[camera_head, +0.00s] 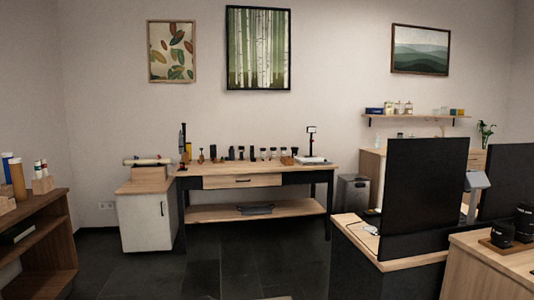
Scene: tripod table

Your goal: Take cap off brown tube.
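A tan-brown upright tube (18,180) stands on the wooden shelf unit (42,238) at the left edge. It may be the brown tube, but its cap is too small to make out clearly. A blue-topped tube (7,170) stands just left of it and is cut by the picture's edge. Pale rolled tubes (148,162) with dark ends lie across the low white cabinet (146,222). Neither of my grippers is in view.
A wooden workbench (258,169) with small jars and tools stands against the back wall. A desk (372,262) with dark partitions (425,195) blocks the right side. Dark floor (255,260) is open in the middle. A rack with small tubes (43,184) stands on the left shelf.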

